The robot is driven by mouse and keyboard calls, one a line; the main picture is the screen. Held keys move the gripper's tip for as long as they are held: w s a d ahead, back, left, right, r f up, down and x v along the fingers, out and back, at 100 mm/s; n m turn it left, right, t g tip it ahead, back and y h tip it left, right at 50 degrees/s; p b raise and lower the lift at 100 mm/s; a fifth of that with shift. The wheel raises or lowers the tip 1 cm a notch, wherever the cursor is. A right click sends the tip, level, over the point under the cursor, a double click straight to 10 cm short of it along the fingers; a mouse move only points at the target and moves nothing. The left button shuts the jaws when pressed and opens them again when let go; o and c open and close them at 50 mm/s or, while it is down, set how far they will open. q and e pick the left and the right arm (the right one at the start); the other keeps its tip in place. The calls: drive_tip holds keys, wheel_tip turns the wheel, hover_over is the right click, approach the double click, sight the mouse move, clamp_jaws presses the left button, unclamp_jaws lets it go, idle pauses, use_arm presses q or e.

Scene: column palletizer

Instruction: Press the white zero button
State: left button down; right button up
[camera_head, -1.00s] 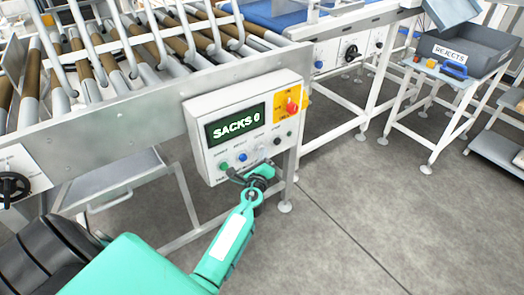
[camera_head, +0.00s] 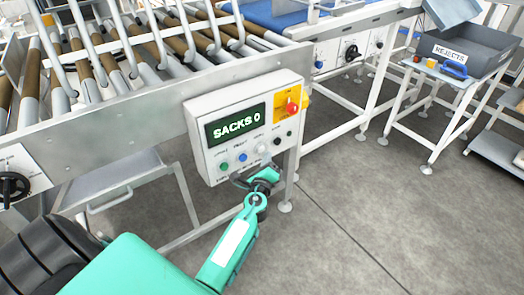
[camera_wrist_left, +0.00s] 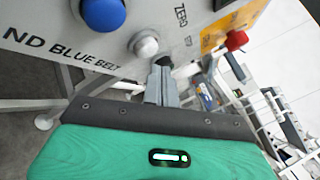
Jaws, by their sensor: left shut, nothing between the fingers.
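The control box (camera_head: 200,122) hangs on the conveyor frame, and its screen (camera_head: 236,125) reads SACKS 0. The white button (camera_head: 260,149) sits between the blue button (camera_head: 242,157) and the black button (camera_head: 277,141). In the left wrist view the white button (camera_wrist_left: 146,46) shows near the ZERO label, with the blue button (camera_wrist_left: 103,14) to its left. My right gripper is out of view.
A green button (camera_head: 223,167) and a red knob on a yellow plate (camera_head: 291,105) are on the same box. The roller conveyor (camera_head: 110,115) stands behind. A REJECTS bin (camera_head: 480,48) is at the upper right.

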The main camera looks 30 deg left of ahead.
use_arm(q)
drive_tip(key=d, duration=0.1)
drive_tip(key=s+d, duration=0.1)
drive_tip(key=d, duration=0.2)
drive_tip(key=shift+s+d, duration=0.2)
drive_tip(key=shift+s, duration=0.2)
idle(0.4)
